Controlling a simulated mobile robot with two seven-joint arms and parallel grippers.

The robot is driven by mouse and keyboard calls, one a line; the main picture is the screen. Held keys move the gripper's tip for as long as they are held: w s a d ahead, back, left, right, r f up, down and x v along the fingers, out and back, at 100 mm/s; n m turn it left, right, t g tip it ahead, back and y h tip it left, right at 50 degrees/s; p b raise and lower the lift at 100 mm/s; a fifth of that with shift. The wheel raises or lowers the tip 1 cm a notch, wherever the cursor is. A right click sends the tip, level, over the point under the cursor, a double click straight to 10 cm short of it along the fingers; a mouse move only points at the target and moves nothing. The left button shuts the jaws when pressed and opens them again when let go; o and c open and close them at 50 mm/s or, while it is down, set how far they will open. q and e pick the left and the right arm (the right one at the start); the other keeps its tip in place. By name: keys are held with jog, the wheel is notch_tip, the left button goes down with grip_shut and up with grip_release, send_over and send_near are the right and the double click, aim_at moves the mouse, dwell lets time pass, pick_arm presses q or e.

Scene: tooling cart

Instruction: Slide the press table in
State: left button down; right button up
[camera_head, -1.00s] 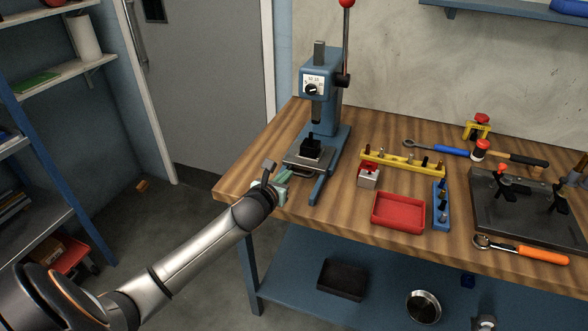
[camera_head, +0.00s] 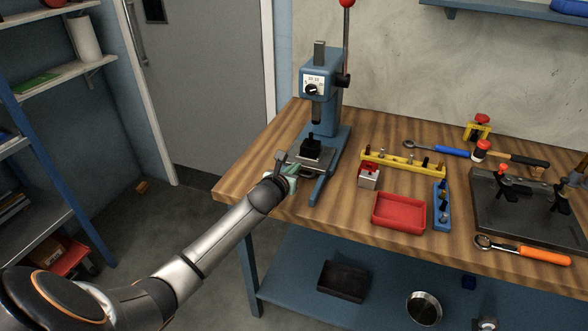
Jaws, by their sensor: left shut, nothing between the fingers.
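The blue arbor press (camera_head: 320,92) stands at the left end of the wooden bench, its lever with a red knob upright. Its grey press table (camera_head: 318,162) sits low between the press's feet, with a black block (camera_head: 312,148) on it under the ram. My left gripper (camera_head: 292,173) is shut and empty at the front left edge of the press table. It looks to be touching or very near that edge; the fingertips are partly hidden, so I cannot tell which. My right gripper is not in view.
On the wooden bench (camera_head: 275,150), a yellow rack (camera_head: 402,162), a small red-topped block (camera_head: 368,176), a red tray (camera_head: 399,212) and a blue rack (camera_head: 441,206) stand right of the press. A lower shelf (camera_head: 385,285) holds a black bin.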

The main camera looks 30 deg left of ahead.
aim_at(301, 157)
pick_arm(q)
jog(key=w, duration=0.2)
jog(key=w+a, duration=0.1)
jog(key=w, duration=0.1)
jog(key=shift+w+b, duration=0.25)
jog(key=shift+b, duration=0.15)
jog(key=shift+w+a, duration=0.15)
jog(key=shift+w, duration=0.1)
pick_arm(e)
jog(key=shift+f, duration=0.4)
pick_arm(q)
jog(key=shift+r, duration=0.1)
